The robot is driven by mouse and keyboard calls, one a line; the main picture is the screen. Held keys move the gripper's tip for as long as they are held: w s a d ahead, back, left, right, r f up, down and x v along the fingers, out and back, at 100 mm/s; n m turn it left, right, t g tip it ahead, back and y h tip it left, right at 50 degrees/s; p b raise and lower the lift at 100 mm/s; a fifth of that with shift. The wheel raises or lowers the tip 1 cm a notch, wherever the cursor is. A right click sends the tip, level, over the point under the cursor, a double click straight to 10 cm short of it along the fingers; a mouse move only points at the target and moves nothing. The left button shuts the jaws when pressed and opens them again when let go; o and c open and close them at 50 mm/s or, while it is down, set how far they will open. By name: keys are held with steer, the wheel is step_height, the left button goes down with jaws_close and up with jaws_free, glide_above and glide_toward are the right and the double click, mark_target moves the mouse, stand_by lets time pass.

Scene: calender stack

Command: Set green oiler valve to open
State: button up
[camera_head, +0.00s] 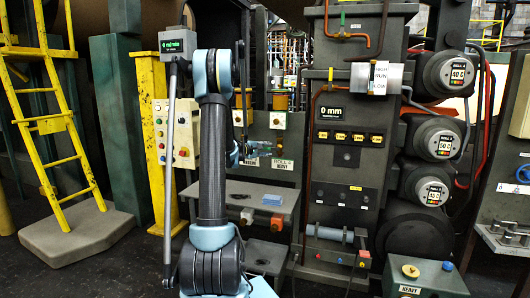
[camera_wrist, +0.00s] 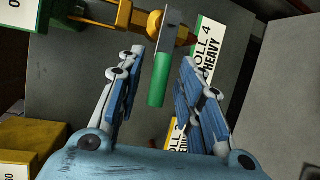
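The oiler valve's lever has a green grip (camera_wrist: 158,80) on a flat grey metal bar. In the wrist view it hangs from a yellow-brass oiler body (camera_wrist: 120,15) at the top. My gripper (camera_wrist: 162,58) is open, one blue-grey finger on each side of the green grip, with visible gaps to both. I cannot tell how deep the grip sits between the fingers. In the head view my gripper (camera_head: 240,153) is at the panel below two amber oilers (camera_head: 278,100); the green grip cannot be made out there.
A "ROLL 4 HEAVY" label (camera_wrist: 208,50) lies behind the right finger in the wrist view. A yellow part (camera_wrist: 30,145) is at lower left. In the head view a shelf (camera_head: 260,197) with a blue block lies below my gripper, and a button box (camera_head: 176,134) stands left.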

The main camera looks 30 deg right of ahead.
steer(key=shift+d, duration=0.15)
jaws_close()
